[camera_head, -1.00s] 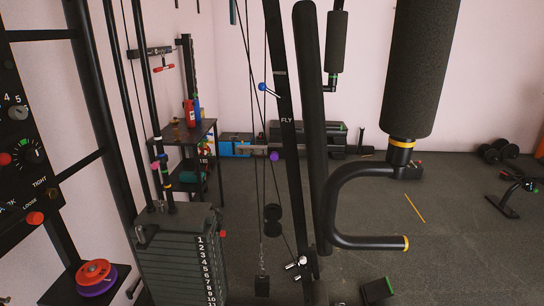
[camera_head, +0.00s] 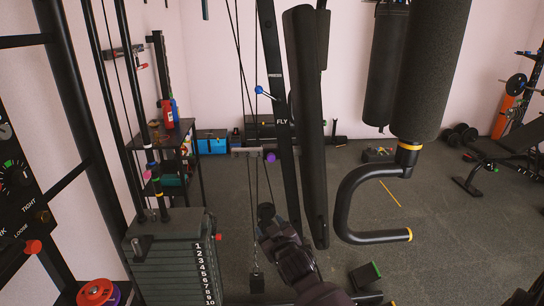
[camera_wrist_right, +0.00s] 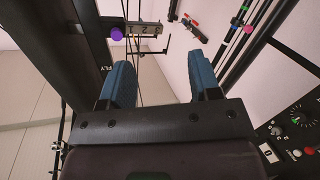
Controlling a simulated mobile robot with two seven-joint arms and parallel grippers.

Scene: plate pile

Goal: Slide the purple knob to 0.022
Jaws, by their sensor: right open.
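The purple knob (camera_head: 270,157) is a small round ball at the right end of a short grey horizontal bar (camera_head: 245,151), beside the slanted black post marked FLY (camera_head: 276,90). The knob also shows at the upper left of the right wrist view (camera_wrist_right: 116,33). My right gripper (camera_head: 268,226) is below the knob, near the cables, and apart from it. In the right wrist view its blue-padded fingers (camera_wrist_right: 162,72) are spread with nothing between them; the knob lies beyond the left finger. My left gripper is not in view.
A weight stack (camera_head: 175,255) stands at left, with cables (camera_head: 243,70) beside the FLY post. A blue-ended lever (camera_head: 260,90) is above the knob. A padded arm with a curved handle (camera_head: 345,205) hangs at right. Open floor (camera_head: 440,250) lies at the right.

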